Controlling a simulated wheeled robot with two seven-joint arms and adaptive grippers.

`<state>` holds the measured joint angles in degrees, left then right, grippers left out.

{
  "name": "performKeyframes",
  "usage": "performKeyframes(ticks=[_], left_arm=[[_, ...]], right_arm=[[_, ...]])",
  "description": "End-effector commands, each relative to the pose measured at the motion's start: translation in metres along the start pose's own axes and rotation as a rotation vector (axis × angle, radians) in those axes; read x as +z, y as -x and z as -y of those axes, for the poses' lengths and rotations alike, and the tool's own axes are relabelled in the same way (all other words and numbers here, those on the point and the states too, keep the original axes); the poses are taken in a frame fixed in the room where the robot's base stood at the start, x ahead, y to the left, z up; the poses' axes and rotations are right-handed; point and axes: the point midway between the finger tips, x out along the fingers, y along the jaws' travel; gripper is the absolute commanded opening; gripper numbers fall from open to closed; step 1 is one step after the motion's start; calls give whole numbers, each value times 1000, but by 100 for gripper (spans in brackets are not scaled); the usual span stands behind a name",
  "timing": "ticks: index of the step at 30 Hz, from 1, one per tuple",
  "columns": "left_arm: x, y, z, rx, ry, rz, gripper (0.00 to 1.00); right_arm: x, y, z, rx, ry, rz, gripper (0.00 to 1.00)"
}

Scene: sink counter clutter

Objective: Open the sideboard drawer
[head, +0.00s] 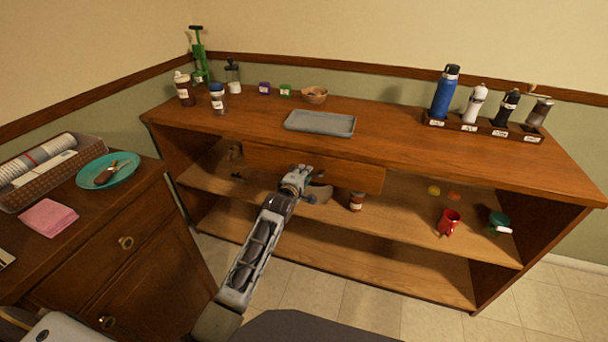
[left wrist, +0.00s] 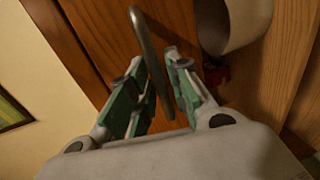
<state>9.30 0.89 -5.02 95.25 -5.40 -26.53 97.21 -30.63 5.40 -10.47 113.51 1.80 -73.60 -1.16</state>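The wooden sideboard (head: 430,160) stands against the back wall. Its drawer front (head: 350,175) sits under the left-middle of the top and looks closed or nearly so. My left gripper (head: 297,178) is in front of the drawer and hides the handle in the head view. In the left wrist view, the grey metal bar handle (left wrist: 147,45) runs between the two green-padded fingers of that gripper (left wrist: 157,85). The fingers are apart, one on each side of the bar, with a gap visible on the right side. My right gripper is not in view.
A grey tray (head: 320,123) lies on the sideboard top above the drawer. A brown cabinet (head: 110,250) is at the left. Tiled floor is clear in front.

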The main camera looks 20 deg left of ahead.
Motion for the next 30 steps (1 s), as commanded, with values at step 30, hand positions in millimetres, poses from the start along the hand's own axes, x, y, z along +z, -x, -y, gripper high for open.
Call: performKeyframes(ticks=[30], left_arm=[[0, -4, 0, -1, 0, 0, 0]], right_arm=[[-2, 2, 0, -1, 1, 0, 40]])
